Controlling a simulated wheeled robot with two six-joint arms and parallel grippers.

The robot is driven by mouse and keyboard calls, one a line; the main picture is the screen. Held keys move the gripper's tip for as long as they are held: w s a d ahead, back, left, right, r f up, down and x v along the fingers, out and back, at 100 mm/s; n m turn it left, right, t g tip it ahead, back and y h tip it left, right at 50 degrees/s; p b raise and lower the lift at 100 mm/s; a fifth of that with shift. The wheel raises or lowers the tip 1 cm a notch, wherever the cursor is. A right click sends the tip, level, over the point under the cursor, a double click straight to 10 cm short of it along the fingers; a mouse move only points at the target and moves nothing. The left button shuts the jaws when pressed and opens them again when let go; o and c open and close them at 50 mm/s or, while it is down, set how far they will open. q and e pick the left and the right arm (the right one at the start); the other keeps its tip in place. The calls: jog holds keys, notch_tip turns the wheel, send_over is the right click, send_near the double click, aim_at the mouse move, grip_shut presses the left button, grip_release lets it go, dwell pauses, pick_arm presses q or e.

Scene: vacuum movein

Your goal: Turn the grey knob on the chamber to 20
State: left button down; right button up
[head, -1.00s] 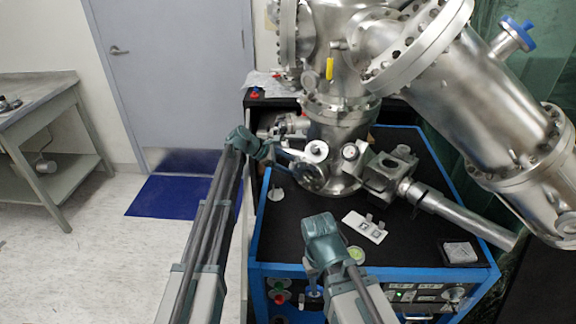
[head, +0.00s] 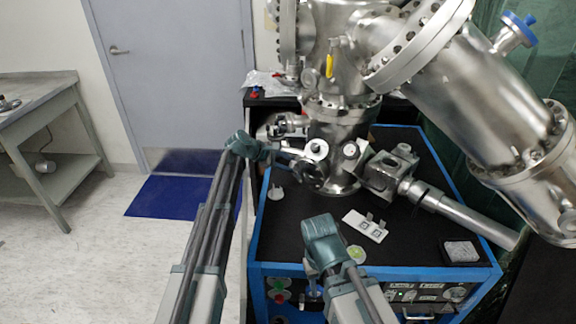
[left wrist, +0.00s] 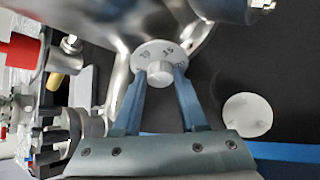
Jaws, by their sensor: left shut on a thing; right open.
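The steel chamber (head: 335,125) stands on the black top of the blue-framed cabinet. In the left wrist view the grey knob (left wrist: 160,73) sits at the middle of a pale dial (left wrist: 150,52) with printed numbers, of which 15 is the clearest. My left gripper (left wrist: 160,78) is shut on the knob, one blue-grey finger on each side. I cannot read the setting. In the head view my left gripper (head: 285,157) reaches the chamber's lower left side, and its fingertips are hard to make out. My right gripper (head: 323,235) is open above the cabinet's front part, away from the chamber.
A white round piece (head: 275,193) lies on the cabinet top near my left gripper. A white plate with small squares (head: 366,226) and a grey block (head: 461,251) lie to the right. A steel tube (head: 460,212) juts out rightward from the chamber's base.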

pick_arm(q)
jog(key=shift+s+f+m+t+b, duration=0.1)
jog(key=shift+m+t+b, duration=0.45)
jog(key=shift+m, duration=0.3)
jog(key=shift+s+f+m+t+b, duration=0.1)
jog(key=shift+m+t+b, duration=0.4)
jog(key=shift+m, duration=0.35)
jog(key=shift+c, duration=2.2)
grip_release()
jog(key=shift+w+r, duration=0.1)
